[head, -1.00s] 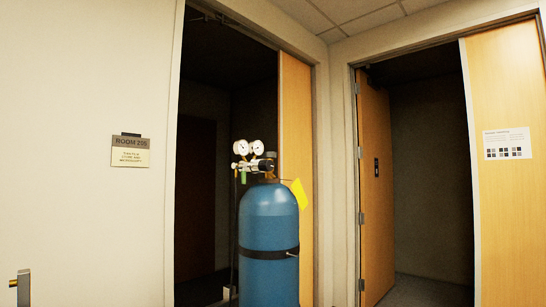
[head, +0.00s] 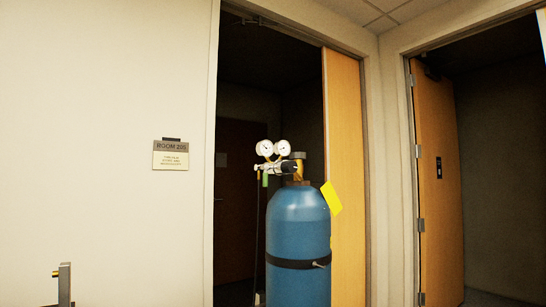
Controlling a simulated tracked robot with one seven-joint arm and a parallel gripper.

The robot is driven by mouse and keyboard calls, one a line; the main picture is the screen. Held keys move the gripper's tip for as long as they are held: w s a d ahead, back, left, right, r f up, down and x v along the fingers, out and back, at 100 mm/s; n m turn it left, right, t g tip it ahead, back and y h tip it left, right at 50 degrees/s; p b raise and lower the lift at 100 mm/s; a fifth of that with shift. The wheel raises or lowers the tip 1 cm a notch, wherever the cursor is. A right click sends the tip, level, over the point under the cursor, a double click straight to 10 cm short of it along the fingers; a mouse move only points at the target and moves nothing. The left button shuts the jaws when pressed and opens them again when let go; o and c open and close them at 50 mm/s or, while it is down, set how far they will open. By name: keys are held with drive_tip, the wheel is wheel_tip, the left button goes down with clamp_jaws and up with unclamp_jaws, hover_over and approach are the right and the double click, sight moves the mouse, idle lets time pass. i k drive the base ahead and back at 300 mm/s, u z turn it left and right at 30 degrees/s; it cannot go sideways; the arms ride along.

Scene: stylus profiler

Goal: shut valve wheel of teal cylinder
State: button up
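The teal cylinder (head: 298,225) looks blue-teal. It stands upright right of centre in the head view, in front of a dark doorway, with its bottom cut off by the frame. A brass valve (head: 298,172) sits on its top. A small dark grey piece above the brass (head: 299,155) looks like the valve wheel, but its shape is too small to tell. A regulator with two round white gauges (head: 273,148) is fixed on the valve's left side. My gripper is not in view.
A dark strap (head: 290,263) rings the cylinder and a yellow tag (head: 331,198) hangs at its right shoulder. A wooden door (head: 343,170) is behind it, another open door (head: 438,190) farther right. A grey post with a brass stub (head: 64,285) stands lower left. A room sign (head: 171,155) is on the wall.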

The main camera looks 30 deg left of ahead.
sight(298, 155)
drive_tip(key=u, duration=0.4)
drive_tip(key=i, duration=0.9)
drive_tip(key=u, duration=0.4)
drive_tip(key=k, duration=0.75)
drive_tip(key=u, duration=0.25)
drive_tip(key=i, duration=0.6)
drive_tip(key=z, duration=0.05)
